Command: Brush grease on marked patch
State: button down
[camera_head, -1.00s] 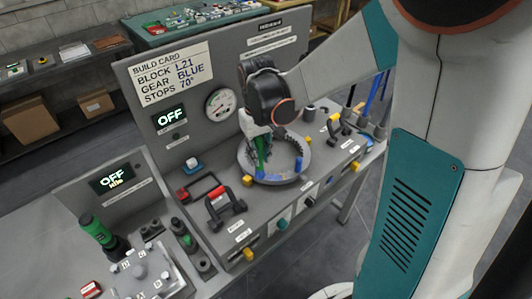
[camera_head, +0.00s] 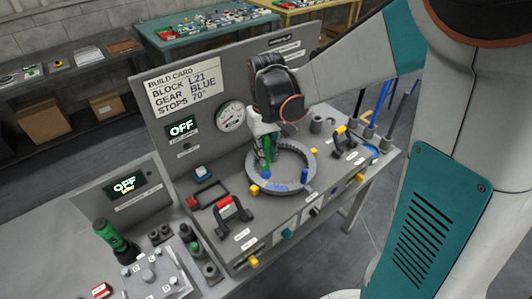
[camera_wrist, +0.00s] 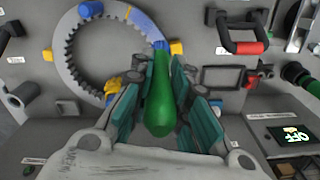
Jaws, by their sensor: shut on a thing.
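My gripper (camera_head: 266,133) is shut on the brush, whose green handle (camera_head: 267,150) points down over the grey ring gear (camera_head: 312,176). In the wrist view the green handle (camera_wrist: 160,100) lies between the teal finger pads. The brush's blue tip (camera_wrist: 160,46) is at the ring's near rim, by the end of the blue marked patch (camera_wrist: 143,22). The patch also shows on the ring's front in the head view (camera_head: 280,187). I cannot tell whether the tip touches the ring. A blue peg (camera_wrist: 91,9) stands on the ring.
Yellow blocks (camera_head: 254,190) sit around the ring. A red-and-black handle (camera_head: 229,208) stands front left of it. The back panel carries a build card (camera_head: 184,82), a gauge (camera_head: 230,116) and an OFF display (camera_head: 181,128). A green-handled tool (camera_head: 112,236) stands at the left.

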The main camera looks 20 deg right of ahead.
aim_at(266, 136)
jog(key=shift+r, duration=0.35)
jog(key=shift+r+p, duration=1.1)
jog(key=shift+r, duration=0.45)
jog(key=shift+f, duration=0.1)
jog(key=shift+f+b, duration=2.8)
jog(key=shift+f, duration=0.7)
jog(key=shift+f+b, duration=0.8)
jog(key=shift+f, duration=0.2)
jog(key=shift+d, duration=0.1)
